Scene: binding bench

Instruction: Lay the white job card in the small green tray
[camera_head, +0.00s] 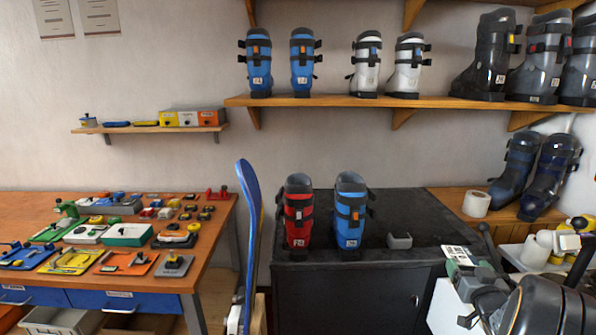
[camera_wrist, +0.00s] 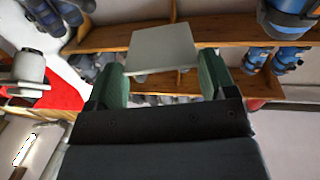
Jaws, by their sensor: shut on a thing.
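My gripper (camera_wrist: 162,64) is shut on a flat, pale card (camera_wrist: 162,47), which shows between its two green fingers in the wrist view and sticks out past their tips. In the head view my gripper (camera_head: 466,267) is at the lower right, in front of the dark cabinet's right end. A white piece with dark marks, apparently the card (camera_head: 458,253), shows at its fingers. A low green tray-like piece (camera_head: 52,231) lies on the orange bench at the left, far from my gripper. A green box with a pale top (camera_head: 127,235) lies right of it; I cannot tell which is the small green tray.
The orange bench (camera_head: 215,208) is crowded with small tools and coloured trays. A black cabinet (camera_head: 335,270) carries a red boot (camera_head: 298,215), a blue boot (camera_head: 350,215) and a small grey holder (camera_head: 399,241). A blue ski (camera_head: 250,220) stands upright between bench and cabinet.

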